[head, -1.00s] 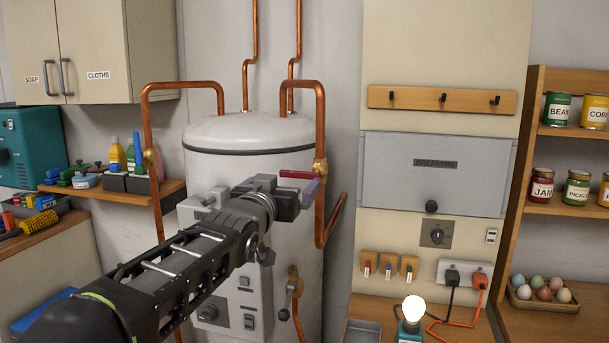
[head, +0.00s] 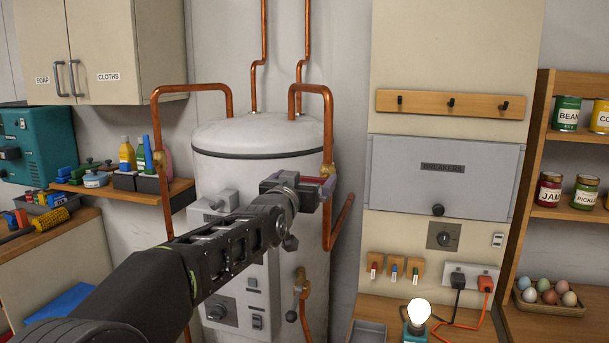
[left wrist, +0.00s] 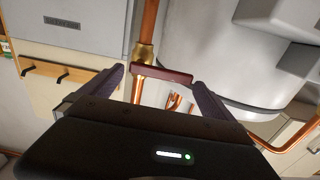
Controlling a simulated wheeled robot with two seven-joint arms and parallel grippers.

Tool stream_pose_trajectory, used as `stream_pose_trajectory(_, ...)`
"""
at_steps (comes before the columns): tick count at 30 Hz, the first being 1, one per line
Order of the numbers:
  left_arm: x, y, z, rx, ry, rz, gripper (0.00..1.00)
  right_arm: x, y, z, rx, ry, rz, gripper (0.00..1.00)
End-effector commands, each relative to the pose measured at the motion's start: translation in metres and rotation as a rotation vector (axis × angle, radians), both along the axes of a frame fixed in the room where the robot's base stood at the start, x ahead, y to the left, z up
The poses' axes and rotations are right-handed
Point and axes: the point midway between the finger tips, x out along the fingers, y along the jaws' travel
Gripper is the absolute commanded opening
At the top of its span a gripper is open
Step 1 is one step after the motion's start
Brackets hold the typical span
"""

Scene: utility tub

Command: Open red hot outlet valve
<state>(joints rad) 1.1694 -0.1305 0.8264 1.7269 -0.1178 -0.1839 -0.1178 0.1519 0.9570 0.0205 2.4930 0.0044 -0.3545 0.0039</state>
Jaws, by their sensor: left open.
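The red hot outlet valve handle (left wrist: 165,75) sticks out sideways from a brass valve body (left wrist: 144,54) on the copper pipe, crosswise to it. In the head view the brass body (head: 328,170) sits on the pipe right of the white tank, and my gripper hides most of the handle. My left gripper (head: 315,188) is at the handle. In the left wrist view its two purple-grey fingers (left wrist: 158,80) are apart, with the handle spanning between their tips. I cannot tell whether they touch it. My right gripper is not in view.
The white tank (head: 258,135) stands directly behind the gripper. The copper pipe (head: 327,230) runs down and bends right of it. A grey breaker panel (head: 440,185) is to the right. Another brass valve (head: 159,158) is on the left pipe, and a lower lever (head: 293,312) is on the tank front.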

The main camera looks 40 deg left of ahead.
Motion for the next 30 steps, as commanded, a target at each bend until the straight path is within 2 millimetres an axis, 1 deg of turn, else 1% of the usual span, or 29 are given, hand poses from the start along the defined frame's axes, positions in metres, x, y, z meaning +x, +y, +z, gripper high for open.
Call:
stream_pose_trajectory(10, 0.0019, 0.0012, -0.0003, -0.001, 0.000, 0.001, 1.00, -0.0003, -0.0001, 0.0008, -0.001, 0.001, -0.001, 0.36)
stream_pose_trajectory(11, 0.0019, 0.0012, -0.0003, -0.001, 0.000, 0.001, 0.98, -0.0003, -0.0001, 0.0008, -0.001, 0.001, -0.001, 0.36)
stream_pose_trajectory(30, 0.0018, 0.0010, -0.0003, -0.001, 0.000, 0.001, 0.46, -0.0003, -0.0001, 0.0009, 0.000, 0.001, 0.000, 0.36)
